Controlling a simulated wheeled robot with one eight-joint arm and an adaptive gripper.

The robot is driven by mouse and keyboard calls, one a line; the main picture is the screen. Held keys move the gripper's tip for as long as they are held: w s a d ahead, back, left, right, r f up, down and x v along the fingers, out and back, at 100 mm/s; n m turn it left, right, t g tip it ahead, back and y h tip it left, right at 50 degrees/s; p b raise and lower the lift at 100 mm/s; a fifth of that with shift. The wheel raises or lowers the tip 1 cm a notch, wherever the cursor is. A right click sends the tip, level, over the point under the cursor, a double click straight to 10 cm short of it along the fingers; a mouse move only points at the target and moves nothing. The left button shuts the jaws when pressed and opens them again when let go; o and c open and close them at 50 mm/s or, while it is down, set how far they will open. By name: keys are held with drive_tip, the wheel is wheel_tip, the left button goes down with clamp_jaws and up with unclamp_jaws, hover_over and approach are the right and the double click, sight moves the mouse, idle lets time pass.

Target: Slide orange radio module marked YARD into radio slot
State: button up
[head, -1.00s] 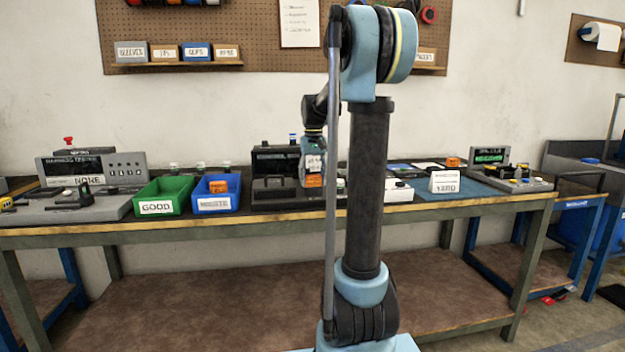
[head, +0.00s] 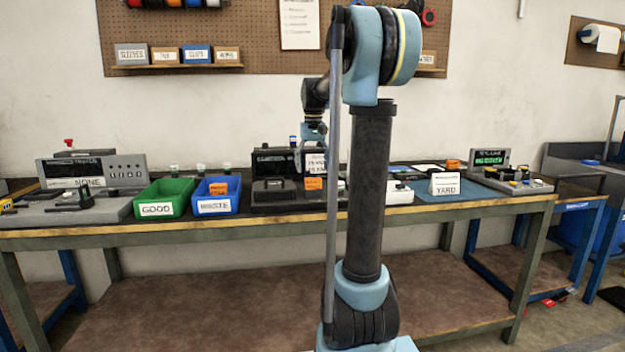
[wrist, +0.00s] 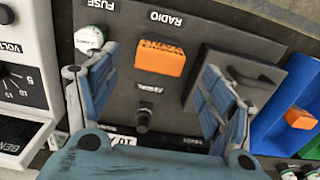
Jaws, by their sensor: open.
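The orange radio module (wrist: 160,59) sits on a dark panel, just beside the RADIO label, in the wrist view. It also shows in the head view (head: 313,184), on the dark bench unit. A dark marking on the module is too small to read, and how deep it sits in the slot cannot be told. My gripper (wrist: 157,82) is open, with its blue fingers spread to either side of the module and apart from it. In the head view my gripper (head: 312,137) is above the module, partly hidden by my arm.
A blue bin (head: 215,206) holds another orange block (head: 218,188). A green bin (head: 165,205) stands left of it. A raised dark handle or cover (wrist: 235,75) is beside the module on the panel. A card reading YARD (head: 445,185) stands on the blue mat at right.

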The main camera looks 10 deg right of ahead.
sight(313, 178)
wheel_tip(313, 178, up, 6)
drive_tip(key=shift+r, duration=0.15)
idle(0.6)
drive_tip(key=s+f+t, duration=0.1)
drive_tip(key=s+f, duration=0.4)
drive_tip(key=s, duration=0.4)
drive_tip(key=s+f, duration=0.6)
drive_tip(key=s, duration=0.4)
drive_tip(key=s+f+t, duration=0.1)
drive_tip(key=s+f, duration=1.4)
drive_tip(key=f, duration=0.4)
drive_tip(key=shift+s+d, duration=0.25)
drive_tip(key=shift+s, duration=0.05)
drive_tip(key=shift+w+f, duration=0.25)
drive_tip(key=shift+w, duration=0.2)
